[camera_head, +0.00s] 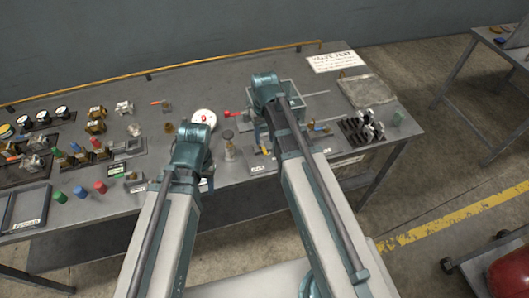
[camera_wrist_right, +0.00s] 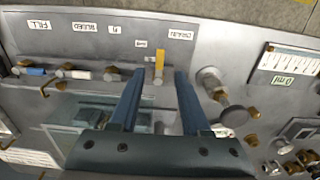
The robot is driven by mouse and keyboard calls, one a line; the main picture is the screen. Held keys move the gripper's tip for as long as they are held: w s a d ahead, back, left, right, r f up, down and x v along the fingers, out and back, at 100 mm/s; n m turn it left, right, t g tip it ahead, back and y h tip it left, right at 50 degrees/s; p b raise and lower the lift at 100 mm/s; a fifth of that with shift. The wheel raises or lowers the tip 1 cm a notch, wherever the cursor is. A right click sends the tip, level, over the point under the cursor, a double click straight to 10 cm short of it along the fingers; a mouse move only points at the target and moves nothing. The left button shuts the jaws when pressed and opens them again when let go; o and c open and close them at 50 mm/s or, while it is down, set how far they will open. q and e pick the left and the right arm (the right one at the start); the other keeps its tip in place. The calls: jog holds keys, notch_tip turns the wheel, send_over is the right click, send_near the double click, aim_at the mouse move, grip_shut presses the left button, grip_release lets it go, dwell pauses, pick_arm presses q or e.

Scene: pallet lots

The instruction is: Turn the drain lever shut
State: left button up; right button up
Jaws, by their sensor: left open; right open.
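The drain lever has a yellow handle (camera_wrist_right: 159,65) on a horizontal pipe in the right wrist view, near the label reading DRAIN (camera_wrist_right: 181,33). The handle points across the pipe, toward the labels. My right gripper (camera_wrist_right: 160,74) is open, with one fingertip on each side of the handle and a visible gap on both sides. In the head view the yellow handle (camera_head: 264,150) shows just left of my right arm, which hides most of that gripper. My left gripper (camera_head: 204,176) is over the table's front part, largely hidden behind its own arm.
Other valves, with a blue handle (camera_wrist_right: 36,71) among them, line the same pipe. A round knob (camera_wrist_right: 234,116) stands right of the gripper. Several fittings and coloured caps cover the table's left.

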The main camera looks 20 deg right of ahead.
aim_at(265, 150)
notch_tip(265, 150, down, 6)
jog(key=b, duration=0.4)
jog(key=shift+r, duration=0.2)
jog(key=shift+c, duration=0.2)
grip_shut()
